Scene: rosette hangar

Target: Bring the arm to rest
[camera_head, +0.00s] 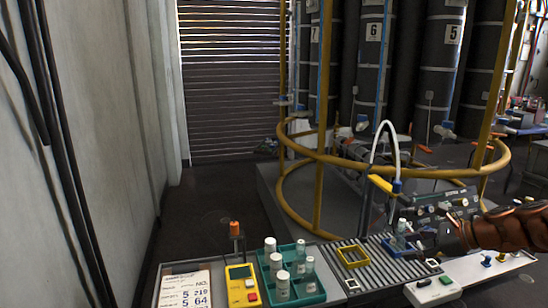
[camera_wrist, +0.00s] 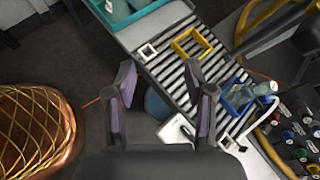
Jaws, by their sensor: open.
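My gripper (camera_wrist: 168,82) is open and empty in the wrist view, its two dark fingers spread over the edge of the ribbed grey board. In the head view my gripper (camera_head: 428,240) comes in from the right above the bench. A clear bottle (camera_wrist: 264,89) stands in or beside a blue frame (camera_wrist: 236,99) to the right of my fingers. In the head view the bottle (camera_head: 403,229) and blue frame (camera_head: 392,249) are partly hidden by my gripper.
A yellow frame (camera_head: 342,257) lies empty on the ribbed board (camera_head: 368,245). A teal rack (camera_head: 306,297) holds several white-capped bottles. A yellow meter (camera_head: 241,285) stands left of it. A white button box (camera_head: 435,290) is at the front. A yellow railing (camera_head: 430,170) stands behind the bench.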

